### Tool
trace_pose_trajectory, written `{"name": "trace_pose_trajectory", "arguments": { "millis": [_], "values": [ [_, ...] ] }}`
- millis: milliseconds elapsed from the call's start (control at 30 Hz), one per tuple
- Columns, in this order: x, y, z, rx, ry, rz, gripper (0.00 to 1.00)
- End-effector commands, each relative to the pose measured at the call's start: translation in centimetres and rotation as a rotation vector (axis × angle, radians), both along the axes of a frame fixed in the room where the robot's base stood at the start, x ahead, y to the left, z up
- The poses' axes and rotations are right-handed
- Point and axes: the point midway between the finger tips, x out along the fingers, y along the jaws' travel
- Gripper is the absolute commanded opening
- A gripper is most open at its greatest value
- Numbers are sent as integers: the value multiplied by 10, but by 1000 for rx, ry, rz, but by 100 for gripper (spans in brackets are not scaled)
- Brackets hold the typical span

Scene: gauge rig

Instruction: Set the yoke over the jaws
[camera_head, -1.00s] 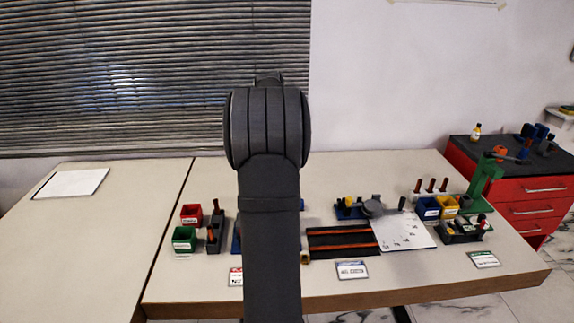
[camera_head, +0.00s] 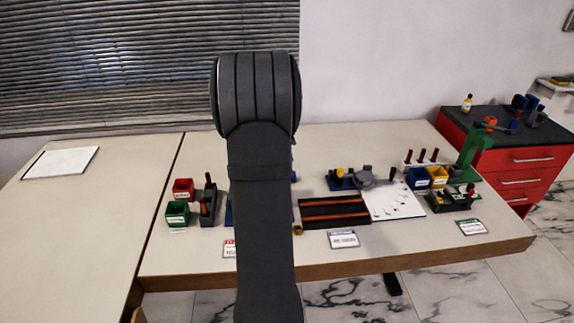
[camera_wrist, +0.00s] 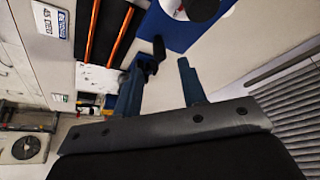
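My gripper (camera_wrist: 160,64) shows in the wrist view as two blue fingers spread apart, with no held object visible between them. A small dark upright piece (camera_wrist: 157,49) is close to the left fingertip; I cannot tell whether they touch. A blue plate (camera_wrist: 177,34) lies beyond the fingertips, with a white and black round part (camera_wrist: 198,8) on it at the frame's top edge. In the head view my arm hides most of this plate and my gripper. A blue fixture with a grey round part (camera_head: 365,177) stands right of my arm. I cannot tell which parts are the yoke and jaws.
A black mat with orange strips (camera_head: 335,212) and a white sheet (camera_head: 395,203) lie right of my arm. Red (camera_head: 183,190) and green (camera_head: 177,214) bins stand left. Blue (camera_head: 417,178) and yellow bins and a green stand (camera_head: 472,150) are at the right. The left table is mostly clear.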

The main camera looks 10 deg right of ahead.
Motion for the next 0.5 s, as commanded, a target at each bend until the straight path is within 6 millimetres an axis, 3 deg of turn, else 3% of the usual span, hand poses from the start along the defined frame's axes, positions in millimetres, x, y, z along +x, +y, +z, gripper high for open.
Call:
{"name": "trace_pose_trajectory", "arguments": {
  "millis": [200, 500],
  "values": [
    [10, -11, -38, 1, 3, -2, 38],
    [17, -17, -57, 1, 0, -1, 38]
  ]
}}
